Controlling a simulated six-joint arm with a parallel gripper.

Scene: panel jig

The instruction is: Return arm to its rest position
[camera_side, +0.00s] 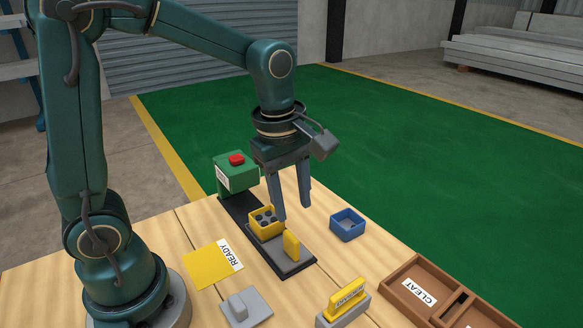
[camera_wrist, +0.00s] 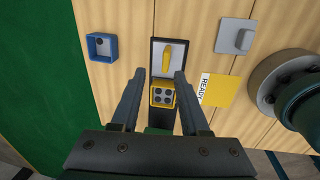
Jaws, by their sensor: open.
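My arm reaches over the wooden table with my gripper (camera_side: 293,195) pointing down. The gripper is open and empty, its two grey fingers apart; in the wrist view the gripper (camera_wrist: 154,82) shows them spread to either side of a yellow block. That yellow block (camera_side: 266,228) has several dark round spots on top and sits on a dark strip on the table. In the side view the fingers hang close to the block and to an upright yellow plate (camera_side: 291,246) on a grey pad. The plate also shows in the wrist view (camera_wrist: 168,55).
A green box with a red button (camera_side: 236,160) stands behind the block. A blue open box (camera_side: 347,224), a grey tabbed plate (camera_side: 245,306), a yellow READY card (camera_side: 207,267), a yellow piece in a grey holder (camera_side: 345,298) and a brown CLEAT tray (camera_side: 398,296) surround the strip.

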